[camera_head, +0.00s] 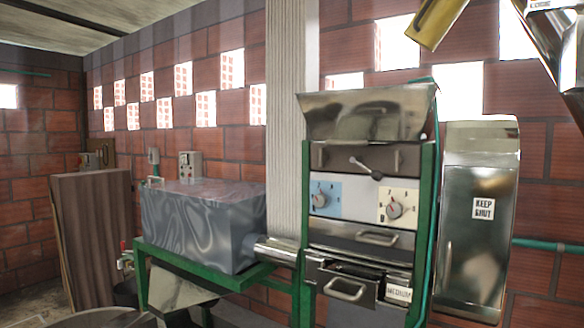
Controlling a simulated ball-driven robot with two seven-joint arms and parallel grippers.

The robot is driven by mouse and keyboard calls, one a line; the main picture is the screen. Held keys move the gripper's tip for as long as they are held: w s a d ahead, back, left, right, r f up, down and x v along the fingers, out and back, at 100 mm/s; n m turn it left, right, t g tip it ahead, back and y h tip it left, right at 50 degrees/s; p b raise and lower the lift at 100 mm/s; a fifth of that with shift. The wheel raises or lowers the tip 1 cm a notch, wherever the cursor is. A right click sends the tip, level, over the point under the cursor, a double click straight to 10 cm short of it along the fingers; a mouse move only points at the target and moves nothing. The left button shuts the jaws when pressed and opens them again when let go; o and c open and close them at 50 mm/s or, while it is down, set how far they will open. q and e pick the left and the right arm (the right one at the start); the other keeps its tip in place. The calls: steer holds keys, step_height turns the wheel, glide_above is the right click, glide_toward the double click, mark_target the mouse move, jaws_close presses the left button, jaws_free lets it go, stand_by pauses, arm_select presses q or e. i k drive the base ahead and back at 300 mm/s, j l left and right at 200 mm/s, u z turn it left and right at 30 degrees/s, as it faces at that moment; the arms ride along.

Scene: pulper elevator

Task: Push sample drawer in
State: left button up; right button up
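A green-framed machine with steel panels stands right of centre. Its lower steel drawer (331,280) has a bar handle and sticks out of the frame, with a dark gap showing above its front. A small label reading "MEDIUM" (398,293) is at its right. Above it, another steel front (345,233) with a bar handle looks flush with the frame. No label names either one as the sample drawer. Neither of my grippers can be made out in this view.
A panel with two dials (395,206) and a lever (365,167) are above the drawers. A steel cabinet marked "KEEP SHUT" (465,235) stands right. A grey box (205,228) on a green stand is left. Gold and steel parts (438,22) hang at upper right.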

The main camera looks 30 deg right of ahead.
mark_target(363, 287)
steer(key=l+z, duration=0.2)
steer(key=z, duration=0.15)
steer(key=l+z, duration=0.2)
steer(key=z, duration=0.2)
steer(key=l+z, duration=0.2)
steer(key=z, duration=0.15)
steer(key=k, duration=0.05)
